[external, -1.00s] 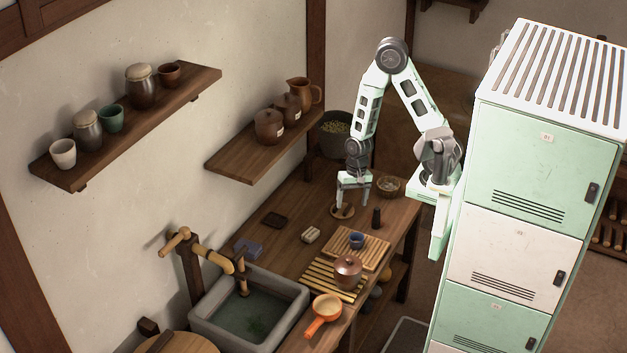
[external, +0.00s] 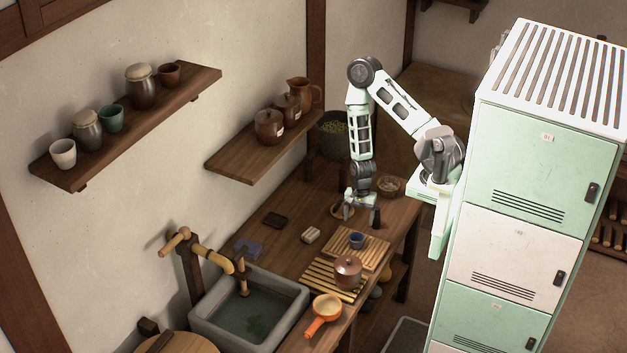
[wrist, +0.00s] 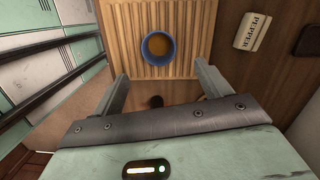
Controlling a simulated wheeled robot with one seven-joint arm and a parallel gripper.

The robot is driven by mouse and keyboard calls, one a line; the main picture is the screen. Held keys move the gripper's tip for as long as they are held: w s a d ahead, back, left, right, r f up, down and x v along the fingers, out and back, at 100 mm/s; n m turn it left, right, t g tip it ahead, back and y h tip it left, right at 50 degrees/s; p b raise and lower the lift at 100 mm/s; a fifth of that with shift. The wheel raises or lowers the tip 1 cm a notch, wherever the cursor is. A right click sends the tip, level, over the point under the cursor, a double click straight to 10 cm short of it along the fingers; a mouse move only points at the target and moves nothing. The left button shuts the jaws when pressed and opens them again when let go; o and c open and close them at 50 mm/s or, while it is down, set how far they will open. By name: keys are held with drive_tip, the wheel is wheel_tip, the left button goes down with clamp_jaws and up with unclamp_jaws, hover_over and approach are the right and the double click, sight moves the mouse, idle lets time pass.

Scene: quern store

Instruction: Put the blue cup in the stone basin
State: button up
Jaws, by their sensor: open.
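The blue cup (external: 357,241) stands upright on a slatted wooden board (external: 374,251) on the counter. In the wrist view the cup (wrist: 159,47) shows from above, with something brown inside, just beyond the fingertips. My gripper (external: 362,212) is open and empty above the counter, a little behind the cup in the external view. In the wrist view my gripper (wrist: 162,82) has its fingers spread to either side, with the cup ahead of the gap. The grey stone basin (external: 289,319) is at the front left of the counter and holds greenish water.
A lidded brown pot (external: 347,272) stands on a second slatted mat, between cup and basin. An orange pan (external: 325,310) lies near the front edge. A wooden spout (external: 215,259) hangs over the basin. A PEPPER-labelled block (wrist: 252,32) lies beside the board.

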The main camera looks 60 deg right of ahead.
hover_over(357, 237)
drive_tip(key=a, duration=0.1)
drive_tip(key=shift+s+a+f+p, duration=0.1)
drive_tip(key=shift+f+p, duration=0.05)
drive_tip(key=shift+f, duration=0.95)
drive_tip(key=shift+s+f+p, duration=0.1)
drive_tip(key=shift+f+p, duration=0.05)
drive_tip(key=shift+f, duration=0.95)
drive_tip(key=shift+s+a+f+p, duration=0.15)
drive_tip(key=shift+f+p, duration=0.3)
drive_tip(key=shift+f, duration=0.5)
drive_tip(key=shift+s+a+f+p, duration=0.1)
drive_tip(key=shift+a+f+p, duration=0.25)
drive_tip(key=shift+f, duration=1.25)
drive_tip(key=c, duration=1.1)
drive_tip(key=shift+w+r, duration=0.1)
drive_tip(key=shift+r, duration=0.05)
wheel_tip(357, 237, up, 10)
drive_tip(key=shift+f+b, duration=0.1)
drive_tip(key=shift+b, duration=0.65)
